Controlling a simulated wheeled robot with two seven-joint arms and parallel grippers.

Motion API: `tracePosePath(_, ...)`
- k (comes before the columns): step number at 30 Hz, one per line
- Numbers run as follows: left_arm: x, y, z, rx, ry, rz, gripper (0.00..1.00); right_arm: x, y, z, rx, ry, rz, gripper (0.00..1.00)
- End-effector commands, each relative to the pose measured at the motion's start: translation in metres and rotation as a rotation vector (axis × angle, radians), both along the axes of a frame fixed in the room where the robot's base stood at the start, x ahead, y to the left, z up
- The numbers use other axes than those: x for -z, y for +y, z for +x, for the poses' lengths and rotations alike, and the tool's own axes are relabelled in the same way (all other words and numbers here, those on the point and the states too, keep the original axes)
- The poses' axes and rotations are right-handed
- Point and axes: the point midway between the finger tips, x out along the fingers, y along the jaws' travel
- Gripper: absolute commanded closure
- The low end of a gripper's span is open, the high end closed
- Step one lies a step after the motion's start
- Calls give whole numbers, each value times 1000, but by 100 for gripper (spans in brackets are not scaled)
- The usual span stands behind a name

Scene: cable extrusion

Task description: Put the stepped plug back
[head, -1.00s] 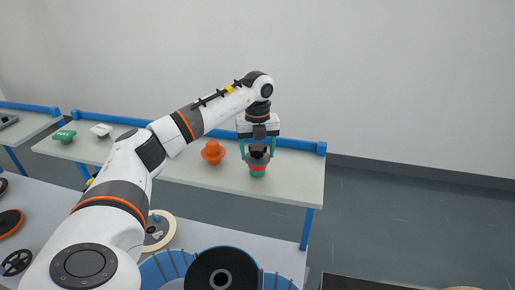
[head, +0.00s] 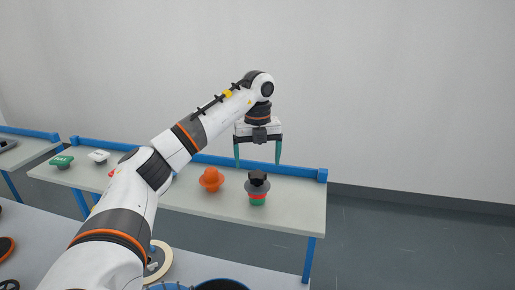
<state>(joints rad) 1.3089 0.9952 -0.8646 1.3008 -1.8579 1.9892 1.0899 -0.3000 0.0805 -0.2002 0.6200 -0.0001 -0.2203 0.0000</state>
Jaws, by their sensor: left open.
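A stepped plug (head: 257,184) with a dark top, a red band and a green base stands upright on the light table (head: 290,205) near its right end. My left gripper (head: 257,164) points down above and behind the plug in the picture. Its two green fingers are spread wide apart with nothing between them, and it looks clear of the plug. My right gripper is not in view.
An orange stepped piece (head: 211,179) stands just left of the plug. A green part (head: 61,161) and a white part (head: 98,156) lie at the table's left end. A blue rail (head: 300,172) runs along the back edge. A cream ring (head: 158,263) lies on the nearer surface.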

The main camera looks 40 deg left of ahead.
Motion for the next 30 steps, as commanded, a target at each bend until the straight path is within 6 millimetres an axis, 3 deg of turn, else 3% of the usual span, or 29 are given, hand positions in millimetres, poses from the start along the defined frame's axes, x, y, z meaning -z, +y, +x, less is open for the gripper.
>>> tracePosePath(1,-11,0,1,0,-6,0,10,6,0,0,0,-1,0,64)
tracePosePath(3,-27,0,0,0,-3,1,10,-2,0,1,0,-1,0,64)
tracePosePath(6,-40,1,0,-2,-3,2,10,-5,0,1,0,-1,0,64)
tracePosePath(13,-56,0,0,0,0,1,10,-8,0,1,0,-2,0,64)
tracePosePath(25,-56,-2,1,8,-2,-4,10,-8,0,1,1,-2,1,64)
tracePosePath(28,-44,-22,12,69,-32,-42,10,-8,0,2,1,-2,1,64)
tracePosePath(30,-25,-55,26,160,-84,-110,10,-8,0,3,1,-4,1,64)
